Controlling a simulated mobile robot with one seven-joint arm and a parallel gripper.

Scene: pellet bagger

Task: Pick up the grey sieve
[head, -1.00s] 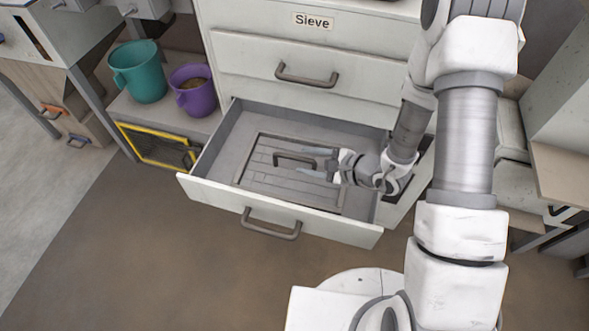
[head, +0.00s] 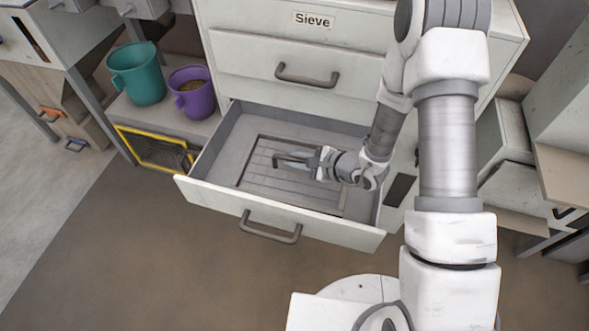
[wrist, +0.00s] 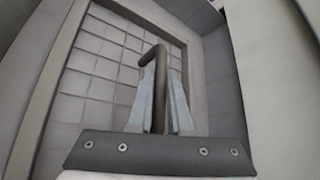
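The grey sieve (head: 262,178) is a flat rectangular frame with a grid and a dark bar handle (head: 285,158). It lies in the open drawer (head: 222,163). My gripper (head: 308,160) is at the right end of the handle, reaching in from the right. In the wrist view, the handle (wrist: 158,85) stands between the two pale fingers of my gripper (wrist: 160,95), which lie close against both its sides. The sieve's grid (wrist: 100,75) shows behind the fingers. My gripper and forearm hide part of the sieve's right side.
The drawer's front (head: 310,228) and side walls surround the sieve closely. A closed drawer labelled Sieve (head: 310,65) is above. A teal bucket (head: 138,78) and a purple bucket (head: 192,93) stand on a shelf at left, above a yellow-framed screen (head: 150,148). The floor in front is clear.

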